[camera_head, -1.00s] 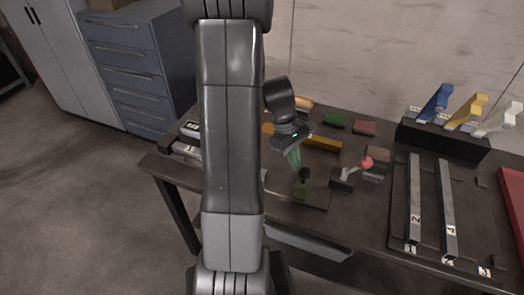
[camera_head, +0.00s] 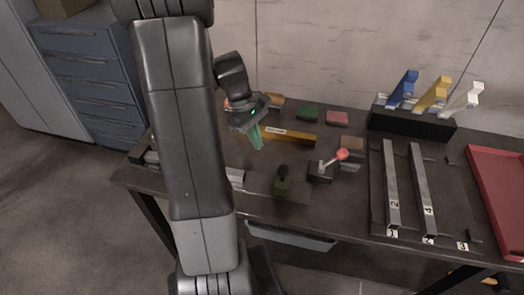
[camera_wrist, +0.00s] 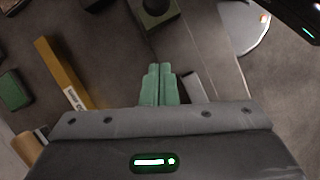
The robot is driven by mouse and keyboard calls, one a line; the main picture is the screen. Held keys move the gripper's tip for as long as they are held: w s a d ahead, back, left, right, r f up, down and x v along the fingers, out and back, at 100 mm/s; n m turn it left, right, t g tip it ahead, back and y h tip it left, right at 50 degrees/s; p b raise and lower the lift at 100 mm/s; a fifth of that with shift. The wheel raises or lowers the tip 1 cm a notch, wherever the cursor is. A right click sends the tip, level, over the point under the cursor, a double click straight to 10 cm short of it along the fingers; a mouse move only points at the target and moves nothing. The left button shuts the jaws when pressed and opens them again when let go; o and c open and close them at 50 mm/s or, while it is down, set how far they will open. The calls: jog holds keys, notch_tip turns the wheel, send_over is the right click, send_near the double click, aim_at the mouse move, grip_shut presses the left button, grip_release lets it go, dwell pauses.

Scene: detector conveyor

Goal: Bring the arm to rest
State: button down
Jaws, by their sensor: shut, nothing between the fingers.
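My gripper (camera_head: 257,138) hangs from my wrist above the left part of the dark workbench (camera_head: 345,210). Its green fingers are together with nothing between them. They also show closed in the wrist view (camera_wrist: 158,84). My arm crosses the head view from top to bottom and hides part of the bench's left side. In the head view, the fingertips appear just in front of a yellow-orange bar (camera_head: 295,138); this bar lies left of the fingers in the wrist view (camera_wrist: 65,78).
A small green-based device with a black knob (camera_head: 282,185) and a red-knobbed lever (camera_head: 325,168) stand right of my gripper. Two numbered rails (camera_head: 422,190), a black stand (camera_head: 410,122) with blue, yellow and white pieces, and a red tray (camera_head: 497,190) are farther right. Blue drawers (camera_head: 85,75) stand behind left.

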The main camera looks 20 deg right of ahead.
jog(key=v, duration=0.5)
jog(key=shift+r, duration=0.15)
jog(key=s+d+f, duration=0.4)
jog(key=s+f, duration=0.2)
jog(key=f, duration=0.3)
jog(key=shift+f, duration=0.15)
dwell(0.5)
